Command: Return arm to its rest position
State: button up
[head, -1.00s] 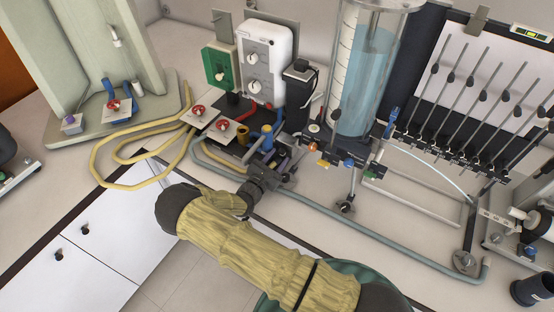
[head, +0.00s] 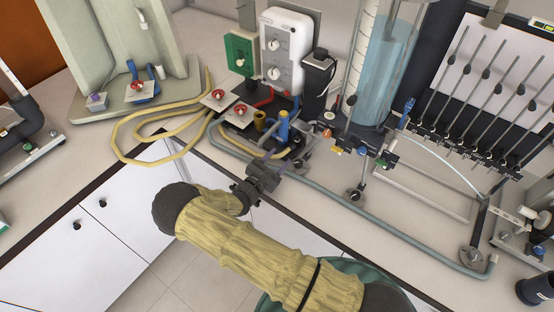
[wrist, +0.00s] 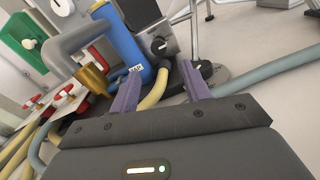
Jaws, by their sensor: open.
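My gripper (head: 279,165) is at the front edge of the bench in the head view, at the end of my yellow-sleeved arm. In the wrist view its two purple fingers (wrist: 160,88) stand apart with nothing held between them. Past the fingers are a blue cylinder (wrist: 122,45), a brass-coloured fitting (wrist: 92,80) and a yellow hose (wrist: 155,90). In the head view the blue cylinder (head: 283,128) stands just behind my gripper. Contact between the fingers and the hoses cannot be told.
Red valves (head: 239,110) on pale plates, a white control box (head: 286,55) and a water column (head: 379,70) stand behind. Manometer tubes (head: 487,75) are at right. A grey-green hose (head: 400,232) runs along the bench front. Floor (head: 190,275) is free before the cabinets (head: 120,215).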

jog(key=shift+d, duration=0.1)
jog(key=shift+d, duration=0.15)
jog(key=s+d+r+m+g, duration=0.1)
jog(key=d+m+g, duration=0.1)
jog(key=s+d+m+g+h, duration=0.1)
jog(key=d+m+g, duration=0.1)
jog(key=d, duration=0.1)
jog(key=s+d+r+m+g+h, duration=0.1)
jog(key=d+m+g, duration=0.1)
jog(key=d, duration=0.1)
jog(key=shift+r+g, duration=0.3)
jog(key=shift+r, duration=0.05)
jog(key=s+d+r+m+g+y, duration=0.2)
jog(key=s+d+r+m+g, duration=0.1)
jog(key=s+d+m+g, duration=0.35)
jog(key=s+r+m+t+y, duration=0.1)
jog(key=s+r+m+y, duration=0.9)
jog(key=s+r+m, duration=0.3)
notch_tip(320, 180, up, 2)
jog(key=shift+r+y, duration=0.2)
jog(key=shift+y, duration=0.1)
jog(key=shift+d+m, duration=0.1)
jog(key=shift+m, duration=0.15)
